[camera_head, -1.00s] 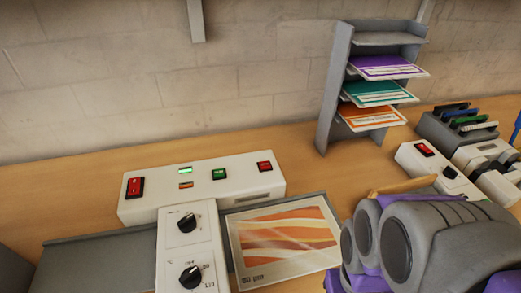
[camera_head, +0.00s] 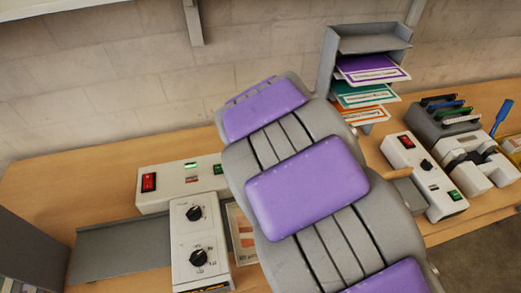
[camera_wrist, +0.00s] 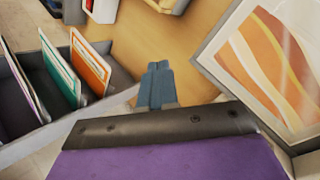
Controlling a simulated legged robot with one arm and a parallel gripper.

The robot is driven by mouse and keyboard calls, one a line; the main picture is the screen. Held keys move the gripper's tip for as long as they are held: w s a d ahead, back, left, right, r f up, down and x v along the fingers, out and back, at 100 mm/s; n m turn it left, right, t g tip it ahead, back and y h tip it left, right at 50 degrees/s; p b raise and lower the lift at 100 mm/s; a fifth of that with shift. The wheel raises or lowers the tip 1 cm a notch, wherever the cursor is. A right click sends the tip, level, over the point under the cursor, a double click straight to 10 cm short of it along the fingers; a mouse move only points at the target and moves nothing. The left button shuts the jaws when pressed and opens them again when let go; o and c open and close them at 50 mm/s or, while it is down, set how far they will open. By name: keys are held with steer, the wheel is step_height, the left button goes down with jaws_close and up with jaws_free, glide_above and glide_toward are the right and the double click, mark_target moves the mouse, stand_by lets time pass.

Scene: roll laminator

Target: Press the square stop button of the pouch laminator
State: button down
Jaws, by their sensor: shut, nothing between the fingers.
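The white pouch laminator (camera_head: 160,200) stands on the bench at the left of the head view, with a lit red rocker switch (camera_head: 149,182), a green indicator (camera_head: 190,166) and a green button (camera_head: 218,169) on top. Its right end, where a red button showed earlier, is hidden behind my arm, so I cannot see a stop button now. A white box with two black knobs (camera_head: 200,254) stands in front. My gripper (camera_wrist: 158,68) is shut and empty in the wrist view, over the bench; my arm hides it in the head view.
A grey rack (camera_head: 330,60) with purple, green and orange sheets stands at the back; it also shows at left in the wrist view. A framed orange print (camera_wrist: 265,65) lies to the right there. A second white unit (camera_head: 428,195) and a grey holder (camera_head: 425,115) stand at right.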

steer(key=w+a+f+n+t+y+p, duration=0.1)
steer(key=w+a+n+t+p, duration=0.2)
steer(key=a, duration=0.6)
steer(key=w+a+n+t+p, duration=0.1)
steer(key=w+a+n+p, duration=0.2)
steer(key=w+a+n, duration=0.45)
steer(key=shift+m, duration=0.95)
steer(key=f+b, duration=0.2)
steer(key=s+f+b, duration=0.1)
steer(key=f, duration=0.2)
steer(key=f+b, duration=0.2)
steer(key=shift+s+d+f+b, duration=0.2)
steer(key=shift+s+f+b, duration=0.05)
steer(key=shift+s+b, duration=0.1)
steer(key=shift+f, duration=0.4)
steer(key=shift+a+f+b, duration=0.3)
steer(key=shift+a+f, duration=0.1)
steer(key=shift+a, duration=0.6)
steer(key=shift+d, duration=0.85)
steer(key=shift+a, duration=0.7)
steer(key=shift+d, duration=0.6)
